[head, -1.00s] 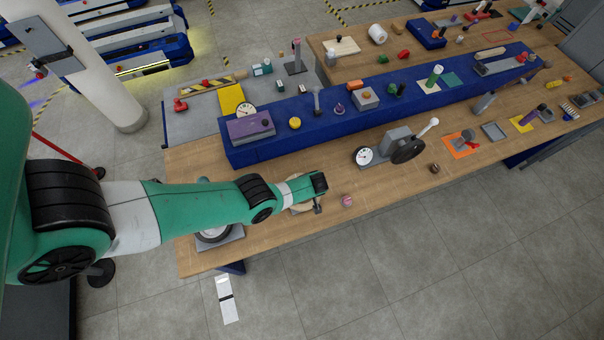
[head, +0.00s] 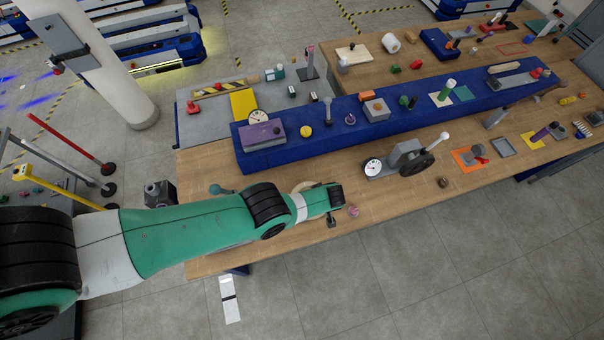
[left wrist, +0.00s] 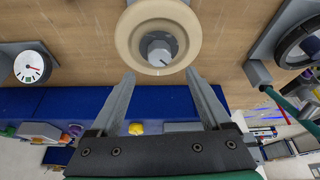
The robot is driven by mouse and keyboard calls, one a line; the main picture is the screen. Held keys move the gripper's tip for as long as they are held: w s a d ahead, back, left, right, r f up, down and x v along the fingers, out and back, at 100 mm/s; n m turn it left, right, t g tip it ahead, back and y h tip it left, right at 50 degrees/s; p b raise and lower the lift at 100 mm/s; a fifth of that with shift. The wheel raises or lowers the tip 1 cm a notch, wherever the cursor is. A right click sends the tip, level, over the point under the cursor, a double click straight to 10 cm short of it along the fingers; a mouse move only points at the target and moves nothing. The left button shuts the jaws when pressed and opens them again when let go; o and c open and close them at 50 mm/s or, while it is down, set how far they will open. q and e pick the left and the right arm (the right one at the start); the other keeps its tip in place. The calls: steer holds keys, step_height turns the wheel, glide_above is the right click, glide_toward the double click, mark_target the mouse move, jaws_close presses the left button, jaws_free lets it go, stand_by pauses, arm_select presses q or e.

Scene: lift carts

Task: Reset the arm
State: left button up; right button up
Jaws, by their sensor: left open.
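My left arm comes in from the left in the head view, low across the near-left end of the wooden table (head: 290,255). My left gripper (head: 334,212) is over the table, beside a small pinkish ball (head: 352,211). In the left wrist view, my left gripper (left wrist: 160,76) is open, with nothing between its fingers. A round pale wooden disc (left wrist: 128,32) with a grey knob (left wrist: 158,48) lies just past the fingertips; whether they touch it is unclear. In the head view, my arm partly hides the disc. My right gripper is not in view.
A blue raised shelf (head: 290,150) with several small items runs along the table. A grey device with a black handwheel (head: 415,165) stands right of my gripper. A dial gauge (left wrist: 30,67) shows in the left wrist view. A white column (head: 118,75) and barrier posts stand at left.

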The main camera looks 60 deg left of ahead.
arm_select(q)
steer(key=shift+w+d, duration=0.15)
stand_by(0.4)
steer(key=w+d+r+t, duration=0.3)
steer(key=w+r+t, duration=0.4)
steer(key=w+r, duration=1.15)
steer(key=w+d+r+t+h, duration=0.15)
steer(key=w+r+t, duration=0.35)
steer(key=r, duration=0.8)
step_height(320, 180, up, 22)
steer(key=s+d+m+t, duration=0.1)
steer(key=d+m+t, duration=0.2)
steer(key=t, duration=0.2)
steer(key=s+d+r+m+t+h, duration=0.2)
steer(key=s+r+m+t, duration=0.4)
steer(key=s+r, duration=0.65)
steer(key=s+d+r+m+t+h, duration=0.1)
steer(key=s+r+m+t+h, duration=0.25)
steer(key=s+r+m, duration=0.7)
step_height(320, 180, down, 36)
steer(key=s+n+b, duration=0.1)
steer(key=n+b, duration=0.1)
steer(key=b, duration=3.6)
steer(key=shift+s+r+y, duration=0.15)
steer(key=shift+s+y, duration=0.1)
steer(key=shift+y, duration=0.05)
